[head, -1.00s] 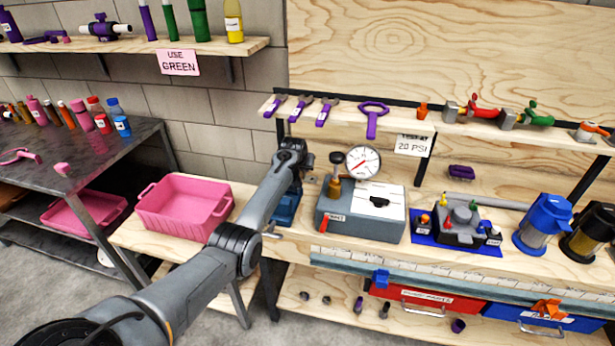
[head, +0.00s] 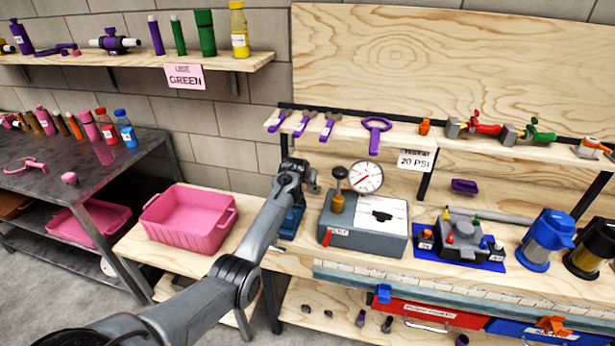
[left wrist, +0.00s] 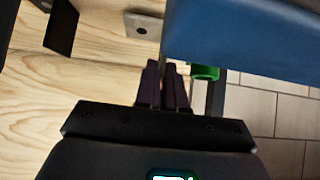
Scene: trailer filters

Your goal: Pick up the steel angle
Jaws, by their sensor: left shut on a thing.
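My left arm reaches over the bench at the blue vise (head: 291,222) in the head view. Its wrist is beside the vise, and the fingertips cannot be made out there. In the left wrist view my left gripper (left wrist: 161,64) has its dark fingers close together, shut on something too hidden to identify. A small grey metal piece with a hole (left wrist: 143,25) shows just past the fingertips; it may be the steel angle, but I cannot tell for sure. The vise's blue body (left wrist: 245,40) is right of it, with a green part (left wrist: 205,72) below. My right gripper is not in view.
A grey gauge box (head: 362,232) stands right of the vise. A pink bin (head: 190,222) sits on the lower table to the left. A shelf (head: 400,135) with purple tools and clamps runs above the bench. A ruler strip (head: 440,292) lines the front edge.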

